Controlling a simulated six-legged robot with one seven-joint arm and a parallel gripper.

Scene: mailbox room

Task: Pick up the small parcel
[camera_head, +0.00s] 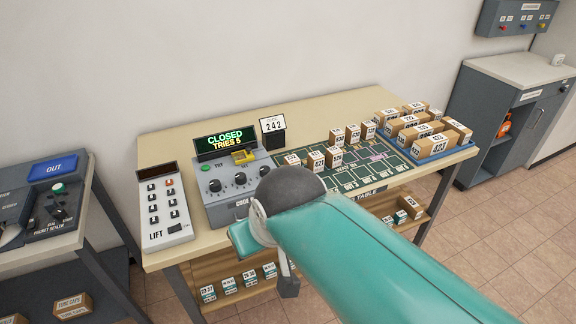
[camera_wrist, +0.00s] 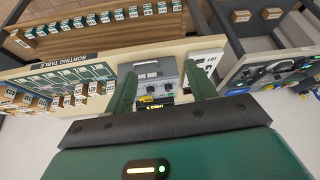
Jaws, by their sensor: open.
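Several small brown parcels with white number labels (camera_head: 316,161) stand on the dark green grid mat (camera_head: 345,181) of the sorting table. I cannot tell which one the task means. They also show at the left of the wrist view (camera_wrist: 80,89). Larger parcels (camera_head: 415,130) fill a blue tray (camera_head: 455,151) at the table's right end. My gripper (camera_wrist: 163,75) is open and empty, its fingers on either side of the grey code machine (camera_wrist: 152,70) in the wrist view, with the parcels off to one side. In the head view my arm hides most of the gripper.
The code machine (camera_head: 228,182) has knobs and a screen reading "CLOSED TRIES 5". A card reading 242 (camera_head: 272,130) stands behind it. A lift keypad (camera_head: 163,205) is left of it. Small boxes line the lower shelf (camera_head: 240,287). A grey cabinet (camera_head: 500,115) stands right.

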